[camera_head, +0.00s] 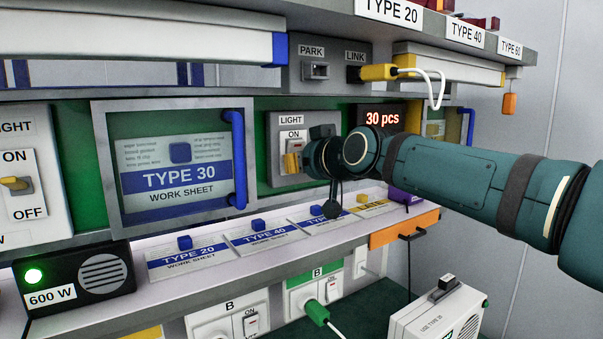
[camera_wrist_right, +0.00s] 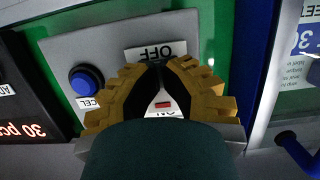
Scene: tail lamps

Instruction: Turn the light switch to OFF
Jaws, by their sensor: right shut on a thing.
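The light switch panel (camera_head: 291,120), labelled LIGHT and ON, is on the green wall in the middle of the head view. My right gripper (camera_head: 292,162) is against its front and covers the lower part. In the wrist view the plate shows upside down, with the OFF label (camera_wrist_right: 155,52) beyond the fingertips and a partly covered ON label between the fingers. The yellow-brown fingers of my right gripper (camera_wrist_right: 157,72) close together over the switch; the lever itself is hidden between them. A small red mark (camera_wrist_right: 162,104) shows between the fingers. My left gripper is not in view.
A second LIGHT switch (camera_head: 18,185) with ON and OFF labels is at the far left. A blue button (camera_wrist_right: 82,82) is beside the gripper on the plate. A framed TYPE 30 sheet with a blue handle (camera_head: 236,160) stands left of the panel. A red 30 pcs display (camera_head: 382,118) is behind my arm.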

